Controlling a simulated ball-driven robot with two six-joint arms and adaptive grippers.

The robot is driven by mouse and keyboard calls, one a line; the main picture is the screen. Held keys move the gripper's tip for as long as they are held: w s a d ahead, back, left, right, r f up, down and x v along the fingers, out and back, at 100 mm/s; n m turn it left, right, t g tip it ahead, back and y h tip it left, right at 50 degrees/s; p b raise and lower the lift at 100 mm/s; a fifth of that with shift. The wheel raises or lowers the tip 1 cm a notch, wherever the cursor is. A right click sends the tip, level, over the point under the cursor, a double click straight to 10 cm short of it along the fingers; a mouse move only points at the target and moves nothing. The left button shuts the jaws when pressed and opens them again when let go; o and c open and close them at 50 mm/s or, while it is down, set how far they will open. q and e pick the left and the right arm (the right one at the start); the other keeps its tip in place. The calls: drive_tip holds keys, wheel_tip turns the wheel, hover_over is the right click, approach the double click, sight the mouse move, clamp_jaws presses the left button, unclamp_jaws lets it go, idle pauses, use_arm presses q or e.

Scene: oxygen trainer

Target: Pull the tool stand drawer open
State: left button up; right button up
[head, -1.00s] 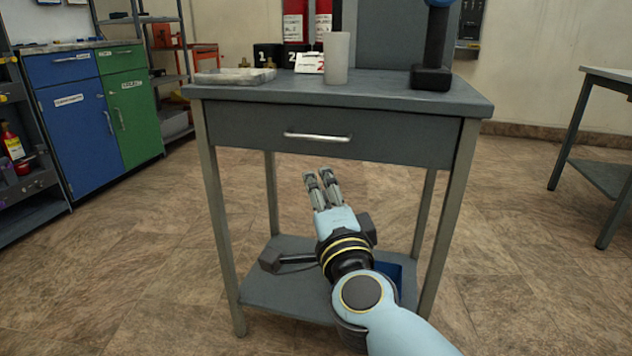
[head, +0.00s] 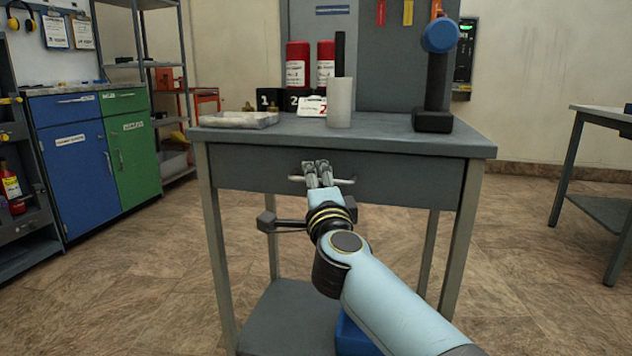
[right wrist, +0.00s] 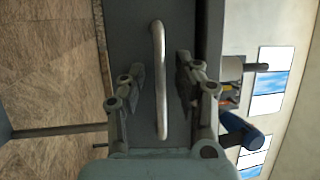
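The tool stand (head: 470,148) is a grey table with one drawer (head: 400,178) under its top. The drawer looks closed, its front flush with the frame. Its silver bar handle (head: 345,181) is partly hidden by my right gripper (head: 317,168) in the head view. In the right wrist view the handle (right wrist: 160,80) runs between the two fingers of the right gripper (right wrist: 158,82). The fingers are apart, with a gap on each side of the bar. My left gripper is not in view.
A blue bin (head: 355,335) sits on the lower shelf. Another table (head: 600,150) stands at right.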

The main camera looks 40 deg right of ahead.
drive_tip(key=shift+c, duration=0.4)
clamp_jaws()
drive_tip(key=shift+s+a, duration=0.1)
drive_tip(key=shift+s, duration=0.05)
